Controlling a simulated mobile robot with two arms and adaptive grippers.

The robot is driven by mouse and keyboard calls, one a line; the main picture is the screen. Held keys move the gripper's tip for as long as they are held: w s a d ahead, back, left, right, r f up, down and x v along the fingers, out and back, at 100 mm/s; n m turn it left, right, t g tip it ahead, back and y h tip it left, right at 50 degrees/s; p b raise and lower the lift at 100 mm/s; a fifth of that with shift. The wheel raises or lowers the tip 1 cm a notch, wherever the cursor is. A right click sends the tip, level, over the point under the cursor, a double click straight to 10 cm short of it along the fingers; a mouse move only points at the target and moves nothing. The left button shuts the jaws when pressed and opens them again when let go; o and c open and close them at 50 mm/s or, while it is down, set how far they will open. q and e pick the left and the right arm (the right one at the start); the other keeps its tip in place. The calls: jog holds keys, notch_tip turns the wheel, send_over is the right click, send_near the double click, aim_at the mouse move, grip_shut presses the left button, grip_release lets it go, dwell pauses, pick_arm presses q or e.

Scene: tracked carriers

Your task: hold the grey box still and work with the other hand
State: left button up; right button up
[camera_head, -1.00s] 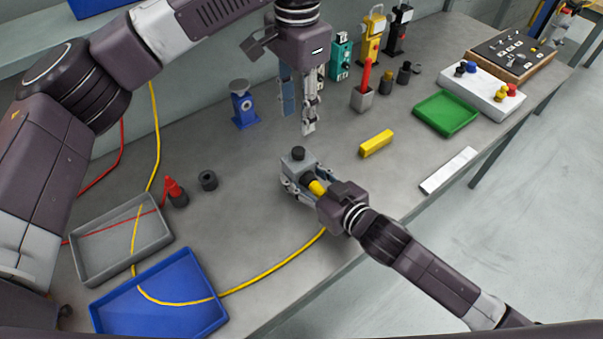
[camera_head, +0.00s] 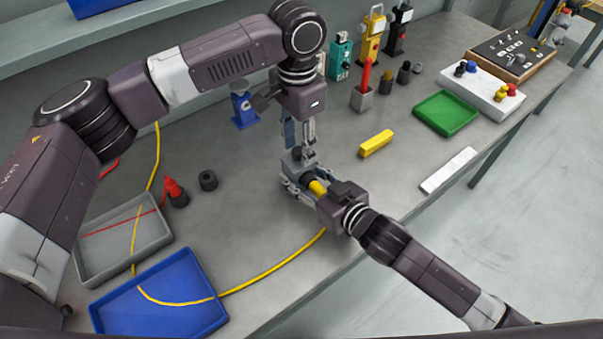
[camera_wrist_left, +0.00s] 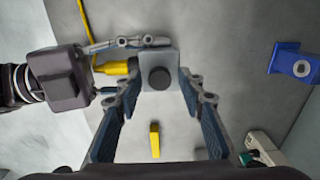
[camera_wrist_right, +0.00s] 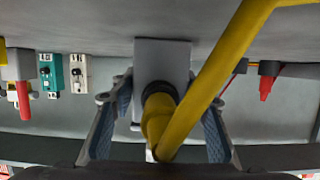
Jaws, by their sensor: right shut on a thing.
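The grey box (camera_head: 289,166) stands near the middle of the bench. It also shows in the right wrist view (camera_wrist_right: 162,58). A yellow plug (camera_wrist_right: 157,118) with a yellow cable sits at its side facing my right gripper. My right gripper (camera_head: 299,186) is shut on the box, one finger on each side. A round black knob (camera_wrist_left: 159,78) is on the box's top. My left gripper (camera_wrist_left: 160,82) points down from above, open, its fingers on either side of the knob with gaps. In the head view the left fingers partly hide the box and knob.
A yellow block (camera_head: 376,143) lies to the right of the box. A blue stand (camera_head: 243,108) is behind left. A grey tray (camera_head: 92,268) and a blue tray (camera_head: 190,318) are at the left. The yellow cable (camera_head: 275,267) crosses the front of the bench.

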pick_arm(q)
jog(key=shift+c, duration=0.2)
jog(key=c, duration=0.8)
jog(key=m, duration=0.6)
jog(key=shift+m, duration=0.4)
jog(key=shift+c, duration=0.2)
jog(key=m, duration=0.3)
jog(key=shift+m, duration=0.3)
jog(key=m, duration=0.3)
jog(key=shift+m, duration=0.4)
jog(key=m, duration=0.3)
jog(key=shift+m, duration=1.2)
